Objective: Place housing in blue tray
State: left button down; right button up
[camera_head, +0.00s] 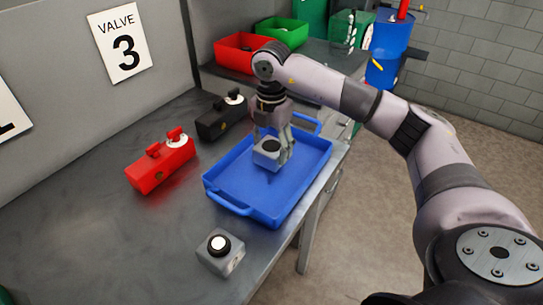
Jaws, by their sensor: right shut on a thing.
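A grey box-shaped housing (266,158) with a dark round top is in my right gripper (280,143), over the far middle of the blue tray (265,198). The right gripper points down and is shut on this housing. I cannot tell whether the housing touches the tray floor. The blue tray lies on the metal table with a handle at each end, and the rest of its floor is empty. Another grey box (220,252) with a black and white round top stands on the table in front of the tray. My left gripper is not in view.
A red device (160,165) and a black device (220,118) stand left of the tray on the table (110,230). Red (240,52) and green (281,30) bins stand behind. A blue barrel (390,50) is at the back right. The left table area is clear.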

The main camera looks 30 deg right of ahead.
notch_tip(320, 180, down, 3)
jog(key=shift+f, duration=0.25)
jog(key=shift+f, duration=0.2)
jog(key=o, duration=1.9)
